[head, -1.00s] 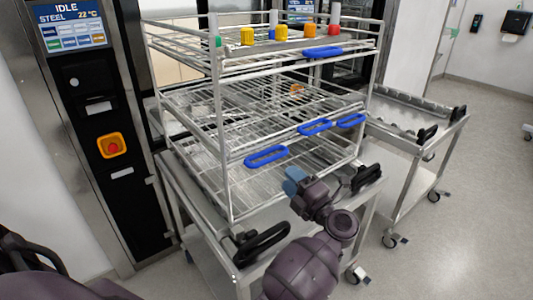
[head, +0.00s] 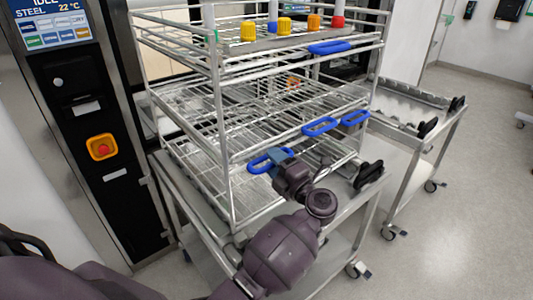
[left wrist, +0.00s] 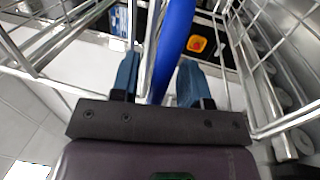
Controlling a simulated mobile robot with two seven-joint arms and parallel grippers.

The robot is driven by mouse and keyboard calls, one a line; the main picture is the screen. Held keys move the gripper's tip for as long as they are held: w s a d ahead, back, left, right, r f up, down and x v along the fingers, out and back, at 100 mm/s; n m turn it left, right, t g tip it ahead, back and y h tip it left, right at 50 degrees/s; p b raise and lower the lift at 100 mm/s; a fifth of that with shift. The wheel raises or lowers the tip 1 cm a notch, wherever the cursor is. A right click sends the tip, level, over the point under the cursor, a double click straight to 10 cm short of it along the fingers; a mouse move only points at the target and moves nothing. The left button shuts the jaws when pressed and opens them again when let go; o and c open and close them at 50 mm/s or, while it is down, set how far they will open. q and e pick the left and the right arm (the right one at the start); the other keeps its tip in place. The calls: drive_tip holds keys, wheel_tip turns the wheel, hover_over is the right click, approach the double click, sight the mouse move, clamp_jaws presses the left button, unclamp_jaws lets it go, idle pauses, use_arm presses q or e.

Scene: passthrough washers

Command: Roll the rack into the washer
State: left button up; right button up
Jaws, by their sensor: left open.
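The wire rack (head: 222,130) is a tall metal frame with several shelves and blue handles, standing on a steel trolley (head: 225,255). The washer (head: 85,110) is at the left, with a black panel and a display reading STEEL 22 °C. My left gripper (head: 270,157) is at the low left blue handle (head: 258,165) on the rack's near side. In the left wrist view its two blue fingers (left wrist: 158,82) are apart, with the blue handle (left wrist: 173,40) and a rack wire between them. Whether the fingers touch the handle cannot be told. My right gripper is not in view.
A second trolley (head: 410,110) stands to the right, close to the first. Bottles with yellow, orange and red caps (head: 284,25) are on the rack's top. An emergency button (head: 101,147) is on the washer panel. Open floor (head: 480,190) lies to the right.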

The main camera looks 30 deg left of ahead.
use_arm(q)
drive_tip(key=shift+w+a+r, duration=0.15)
drive_tip(key=shift+w+a, duration=0.05)
drive_tip(key=shift+a, duration=0.5)
drive_tip(key=c, duration=0.7)
drive_tip(key=shift+r, duration=0.15)
clamp_jaws()
